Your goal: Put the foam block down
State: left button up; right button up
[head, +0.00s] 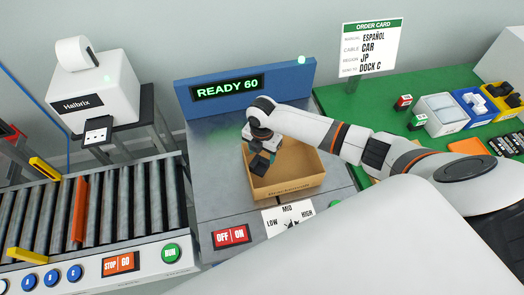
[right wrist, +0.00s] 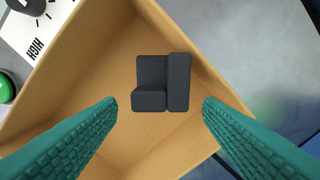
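The foam block (right wrist: 178,82) is dark grey and step-shaped, with one taller side. It is inside the open cardboard box (right wrist: 70,85), apart from both fingers in the right wrist view. My right gripper (right wrist: 160,108) is open over the box, its teal fingers on either side of the block with clear gaps. In the head view the right gripper (head: 262,150) points down into the box (head: 290,187), and the dark block (head: 259,166) shows just below it, partly hidden. My left gripper is not in view.
The box stands on a grey metal station with a READY 60 display (head: 228,88), an OFF/ON switch (head: 232,236) and a LOW-MID-HIGH dial (head: 288,216). A roller conveyor (head: 110,205) lies left. A green table (head: 400,110) with parts bins stands right.

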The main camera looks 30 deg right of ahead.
aim_at(262, 159)
jog(key=shift+o, duration=0.5)
jog(key=shift+r, duration=0.1)
jog(key=shift+r, duration=0.3)
notch_tip(262, 159, up, 12)
jog(key=b, duration=0.1)
jog(key=shift+r, duration=0.25)
jog(key=shift+f, duration=0.1)
